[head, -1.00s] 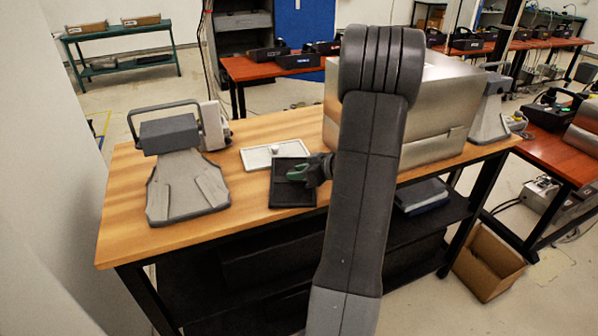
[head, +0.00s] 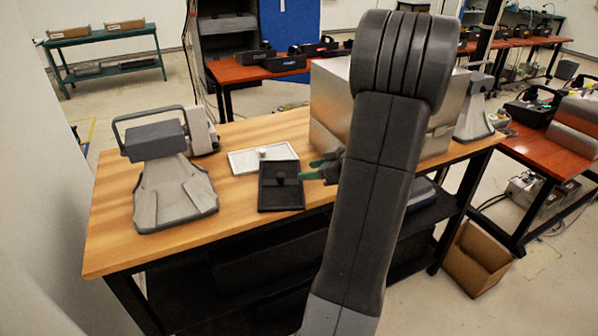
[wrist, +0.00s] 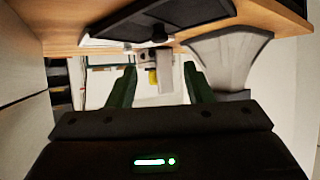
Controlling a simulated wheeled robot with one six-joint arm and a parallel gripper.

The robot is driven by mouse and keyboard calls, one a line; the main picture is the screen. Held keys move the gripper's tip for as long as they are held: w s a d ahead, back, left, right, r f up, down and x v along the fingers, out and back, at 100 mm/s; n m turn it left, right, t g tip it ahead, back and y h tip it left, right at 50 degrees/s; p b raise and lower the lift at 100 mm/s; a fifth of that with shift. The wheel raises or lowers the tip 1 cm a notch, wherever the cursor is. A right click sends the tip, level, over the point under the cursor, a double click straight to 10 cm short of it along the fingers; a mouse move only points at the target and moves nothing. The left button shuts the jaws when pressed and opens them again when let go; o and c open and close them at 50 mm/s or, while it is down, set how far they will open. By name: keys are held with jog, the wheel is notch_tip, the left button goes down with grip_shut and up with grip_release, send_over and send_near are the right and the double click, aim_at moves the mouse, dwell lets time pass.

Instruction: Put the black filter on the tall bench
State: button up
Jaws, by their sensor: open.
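The black filter (head: 278,198), a flat dark square plate with a small knob, lies on the wooden-topped bench (head: 125,240) near its front edge. It also shows in the wrist view (wrist: 195,20) at the top, where the picture appears upside down. My gripper (head: 316,171), with green fingers, is just right of the black filter, apart from its knob. In the wrist view my gripper (wrist: 158,85) has its two fingers spread with nothing held between them. My arm hides part of the bench's middle.
A grey device with a handle (head: 170,195) stands at left and a large metal box (head: 330,95) at right. Red tables (head: 228,72) and a green bench (head: 105,43) stand behind. A cardboard box (head: 474,265) is on the floor.

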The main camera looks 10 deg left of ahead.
jog(key=shift+v, duration=1.2)
dwell(0.6)
